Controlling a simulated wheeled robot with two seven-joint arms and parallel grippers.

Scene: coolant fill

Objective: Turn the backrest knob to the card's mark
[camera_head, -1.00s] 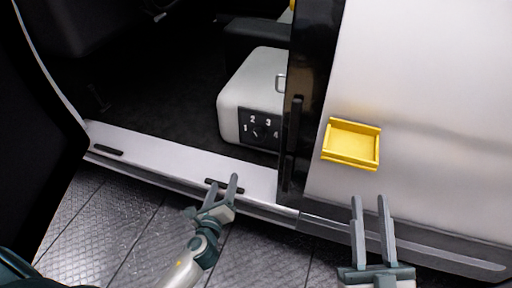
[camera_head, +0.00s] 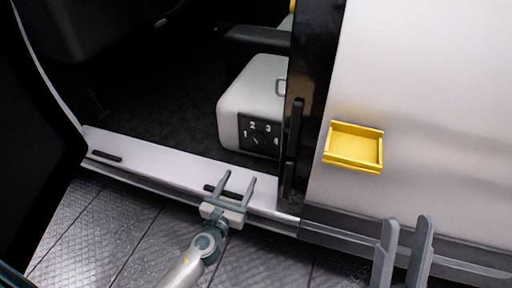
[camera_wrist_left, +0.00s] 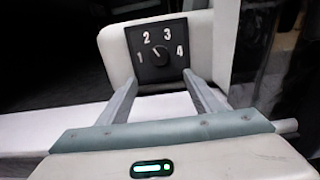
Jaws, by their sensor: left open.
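The backrest knob (camera_head: 257,141) is a small dark dial on a black panel (camera_head: 245,124) numbered 1 to 4, set in the light grey seat base. In the left wrist view the knob (camera_wrist_left: 160,55) shows with a light pointer mark toward the upper left, seemingly between 1 and 2. My left gripper (camera_head: 238,177) is open and empty over the door sill, short of the panel and apart from the knob. Its fingers (camera_wrist_left: 160,82) point toward the panel. My right gripper (camera_head: 408,222) is open and empty in front of the white door. I cannot make out a card.
A yellow tray (camera_head: 353,165) is fixed to the white body panel (camera_head: 440,100) on the right. A dark pillar (camera_head: 311,80) stands right of the seat base (camera_head: 232,105). The white sill (camera_head: 150,165) runs below the opening. Dark floor left of the seat is clear.

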